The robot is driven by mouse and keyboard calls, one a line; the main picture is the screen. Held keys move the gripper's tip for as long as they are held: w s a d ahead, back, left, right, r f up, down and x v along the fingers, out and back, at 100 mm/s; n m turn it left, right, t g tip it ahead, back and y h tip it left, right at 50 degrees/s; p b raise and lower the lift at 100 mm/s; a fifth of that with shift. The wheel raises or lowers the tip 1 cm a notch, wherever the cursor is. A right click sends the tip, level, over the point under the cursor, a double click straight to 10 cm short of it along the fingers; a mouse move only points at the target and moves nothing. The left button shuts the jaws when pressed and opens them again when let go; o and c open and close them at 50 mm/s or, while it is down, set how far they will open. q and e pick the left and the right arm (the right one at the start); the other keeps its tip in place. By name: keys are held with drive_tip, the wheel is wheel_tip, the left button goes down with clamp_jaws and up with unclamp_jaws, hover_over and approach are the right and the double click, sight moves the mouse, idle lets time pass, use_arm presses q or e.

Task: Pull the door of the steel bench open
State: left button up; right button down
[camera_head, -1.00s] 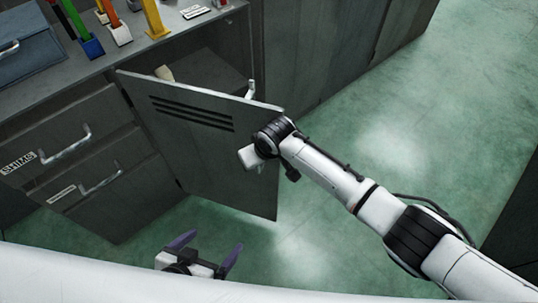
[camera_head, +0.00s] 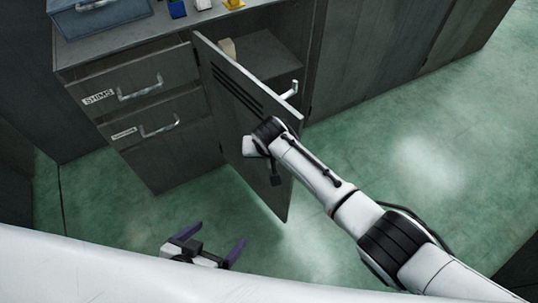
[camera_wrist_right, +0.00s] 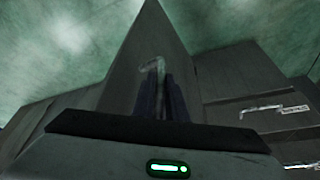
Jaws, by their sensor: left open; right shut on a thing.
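The steel bench (camera_head: 170,160) stands at the upper left, with its grey vented door (camera_head: 242,125) swung well out from the front. Part of the dark compartment (camera_head: 268,52) shows behind it. My right arm reaches in from the right, its wrist over the door's outer half. The fingers are hidden in the head view. In the right wrist view, my right gripper (camera_wrist_right: 161,92) is shut on the door's pale handle (camera_wrist_right: 155,66), with the door (camera_wrist_right: 140,52) around and behind it. My left gripper (camera_head: 213,242) is open and empty, low in front of the bench.
Two drawers with bar handles (camera_head: 140,93) are left of the door. A blue-grey box (camera_head: 95,17) sits on the bench top. Another bright handle (camera_head: 290,90) shows just beyond the door edge. Dark cabinets (camera_head: 400,50) run to the right. Green floor (camera_head: 430,160) is clear there.

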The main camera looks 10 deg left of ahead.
drive_tip(key=shift+w+a+r, duration=0.15)
drive_tip(key=c, duration=1.8)
unclamp_jaws()
drive_tip(key=shift+o, duration=0.2)
use_arm(q)
drive_tip(key=shift+s, duration=0.15)
drive_tip(key=shift+s+r+p, duration=0.1)
drive_tip(key=shift+r+p, duration=0.5)
drive_tip(key=shift+p, duration=0.2)
use_arm(e)
drive_tip(key=v, duration=1)
use_arm(q)
drive_tip(key=shift+c, duration=0.4)
use_arm(e)
drive_tip(key=shift+c, duration=0.4)
